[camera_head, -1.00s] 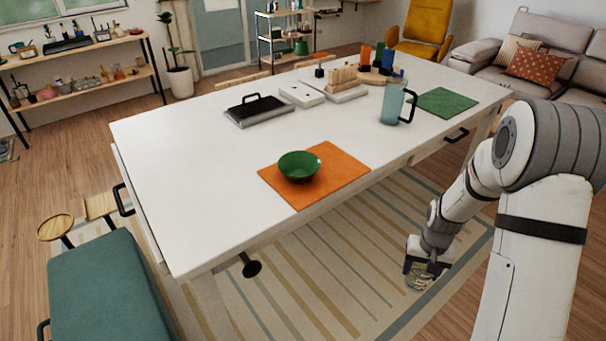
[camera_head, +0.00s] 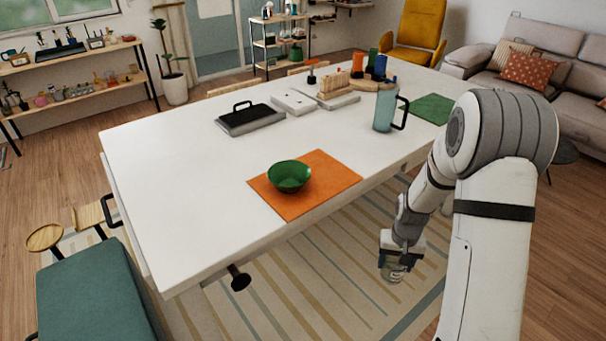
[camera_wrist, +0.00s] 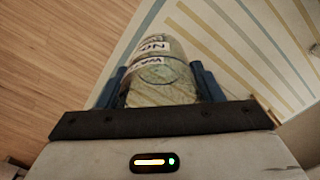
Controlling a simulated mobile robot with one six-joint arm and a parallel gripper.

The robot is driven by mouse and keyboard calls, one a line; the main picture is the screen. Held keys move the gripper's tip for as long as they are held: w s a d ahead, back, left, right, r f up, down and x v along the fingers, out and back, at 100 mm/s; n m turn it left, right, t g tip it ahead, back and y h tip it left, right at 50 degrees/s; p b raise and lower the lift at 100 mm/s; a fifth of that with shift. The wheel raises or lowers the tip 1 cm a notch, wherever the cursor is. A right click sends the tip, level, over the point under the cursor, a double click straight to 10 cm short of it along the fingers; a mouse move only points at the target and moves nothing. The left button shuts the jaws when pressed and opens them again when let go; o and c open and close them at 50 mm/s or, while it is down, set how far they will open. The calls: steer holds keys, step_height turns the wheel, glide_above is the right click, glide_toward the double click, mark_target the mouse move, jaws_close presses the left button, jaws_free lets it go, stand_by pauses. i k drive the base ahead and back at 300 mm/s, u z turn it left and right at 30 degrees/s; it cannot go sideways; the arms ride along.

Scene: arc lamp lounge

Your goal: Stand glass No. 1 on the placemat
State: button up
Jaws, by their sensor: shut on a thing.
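My gripper (camera_head: 396,262) hangs beside the table's right front side, below the tabletop and over the rug. It is shut on a clear glass (camera_head: 392,275). In the wrist view the glass (camera_wrist: 160,72) sits between the two blue fingers, with white labels whose lettering is only partly readable; I cannot tell its number for certain. Two placemats lie on the white table. The orange placemat (camera_head: 335,180) is at the front edge and bears a green bowl (camera_head: 289,176). The green placemat (camera_head: 432,109) is at the far right and looks bare.
The white table (camera_head: 170,190) has clear room at its left and middle. A blue pitcher (camera_head: 384,112) stands near the right edge by the green placemat. A black-handled press (camera_head: 249,121) and blocks are farther back. A teal bench (camera_head: 95,290) is at the lower left.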

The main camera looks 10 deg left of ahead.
mark_target(327, 168)
steer(key=i, duration=0.85)
steer(key=z, duration=0.05)
